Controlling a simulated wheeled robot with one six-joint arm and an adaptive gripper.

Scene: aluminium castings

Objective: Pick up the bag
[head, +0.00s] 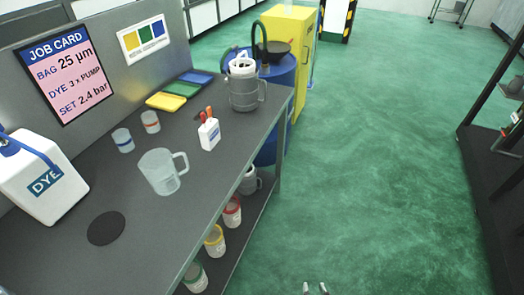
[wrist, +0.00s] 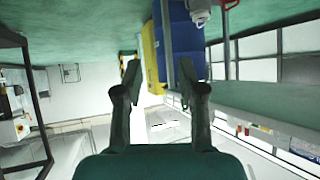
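No object is plainly a bag. On the lower shelf stand white, cup-shaped things with coloured rims: red (head: 232,211), yellow (head: 214,241) and green (head: 195,275); I cannot tell whether they are bags. The pink job card (head: 68,72) reads "BAG 25 µm", "DYE 3 x PUMP", "SET 2.4 bar". My gripper (head: 316,288) shows only its fingertips at the bottom edge, over the floor right of the bench. In the wrist view my gripper (wrist: 158,75) is open and empty, its fingers wide apart.
The grey bench (head: 120,210) bears a DYE container (head: 40,178), a clear jug (head: 160,172), two small banded cups, a grey canister (head: 245,88) and coloured trays. A blue drum (head: 275,75) and yellow cabinet (head: 288,45) stand behind. The green floor (head: 380,150) is clear; a dark rack stands right.

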